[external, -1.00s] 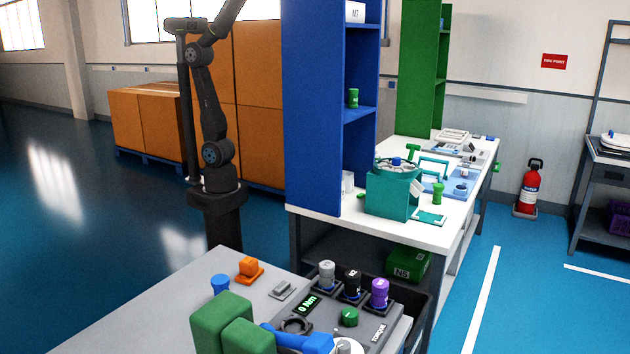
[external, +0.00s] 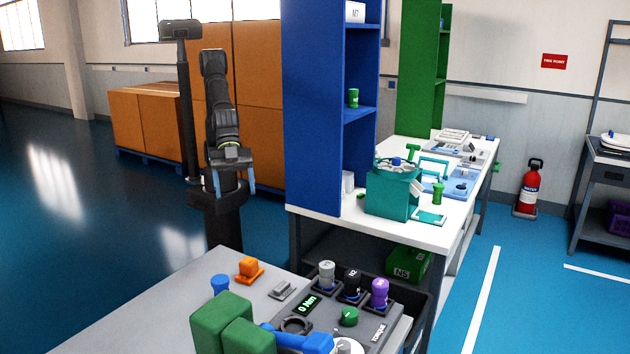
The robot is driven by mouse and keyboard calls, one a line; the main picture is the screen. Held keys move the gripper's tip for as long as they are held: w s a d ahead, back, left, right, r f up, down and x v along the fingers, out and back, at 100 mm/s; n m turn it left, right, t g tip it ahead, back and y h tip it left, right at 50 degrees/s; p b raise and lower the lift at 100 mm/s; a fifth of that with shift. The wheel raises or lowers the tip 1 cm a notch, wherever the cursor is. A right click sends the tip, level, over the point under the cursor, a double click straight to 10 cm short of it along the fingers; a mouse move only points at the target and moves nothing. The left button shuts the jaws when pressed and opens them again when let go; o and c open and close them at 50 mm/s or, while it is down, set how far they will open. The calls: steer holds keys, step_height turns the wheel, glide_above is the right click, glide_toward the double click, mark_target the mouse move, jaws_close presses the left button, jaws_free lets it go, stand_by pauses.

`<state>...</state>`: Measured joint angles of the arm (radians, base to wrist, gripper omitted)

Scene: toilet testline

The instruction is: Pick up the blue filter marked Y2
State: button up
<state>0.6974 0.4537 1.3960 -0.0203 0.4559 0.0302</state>
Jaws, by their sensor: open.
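I cannot make out a Y2 marking anywhere in the external view. A small plain blue cylinder (external: 220,285) stands on the grey bench at the front, partly hidden by green blocks; I cannot tell if it is the filter. My gripper (external: 233,186) hangs in front of my arm's column, its two blue-tipped fingers apart and empty. It is up and away from both benches, touching nothing.
The grey bench (external: 165,318) holds green blocks (external: 222,320), an orange piece (external: 249,268) and a torque device with grey (external: 326,274), black (external: 352,283) and purple (external: 379,292) cylinders. A teal bin (external: 391,198) stands on the white bench beside a tall blue shelf (external: 312,110).

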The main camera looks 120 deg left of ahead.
steer(key=s+d+f+g+y, duration=0.2)
steer(key=s+d+f+g, duration=0.1)
steer(key=s+f, duration=0.65)
glide_toward(220, 279)
steer(key=shift+m, duration=0.4)
steer(key=f, duration=0.1)
steer(key=d+f, duration=0.1)
steer(key=f, duration=0.2)
steer(key=shift+w+d+f, duration=0.15)
steer(key=shift+w+d, duration=0.05)
steer(key=shift+w, duration=0.05)
steer(key=shift+w+r+x, duration=0.1)
steer(key=shift+w+x, duration=0.05)
steer(key=shift+x, duration=0.85)
steer(key=shift+w+r+x, duration=0.1)
steer(key=shift+w+x, duration=0.1)
steer(key=shift+x, duration=0.8)
steer(key=shift+w+x, duration=0.15)
steer(key=shift+x, duration=0.85)
steer(key=c, duration=1.1)
steer(key=shift+d+r, duration=0.1)
steer(key=shift+r, duration=0.05)
